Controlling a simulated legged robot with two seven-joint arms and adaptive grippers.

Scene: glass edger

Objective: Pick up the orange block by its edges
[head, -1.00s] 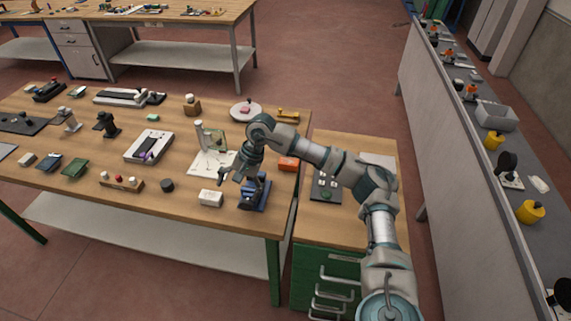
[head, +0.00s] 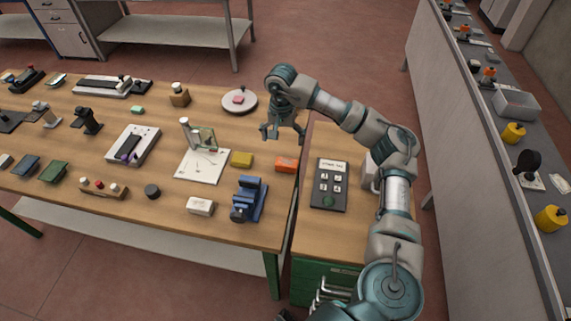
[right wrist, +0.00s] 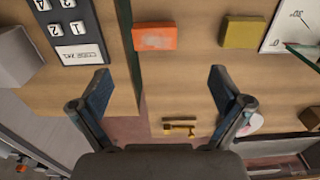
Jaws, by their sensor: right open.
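The orange block (head: 287,165) lies flat near the right edge of the wooden workbench (head: 225,215). In the right wrist view the orange block (right wrist: 155,36) is at the top, beyond the fingertips and roughly centred between them, a little left. My right gripper (head: 283,133) is open and empty, above the bench just behind the block in the head view. Its two fingers (right wrist: 160,80) stand wide apart in the right wrist view, with nothing between them. My left gripper is not in view.
A yellow block (head: 241,159) lies left of the orange one, and a blue vise (head: 248,200) stands in front. A button panel (head: 329,185) lies on the side cabinet, across a gap. A brass piece (right wrist: 180,127) and a round plate (head: 240,101) are nearby.

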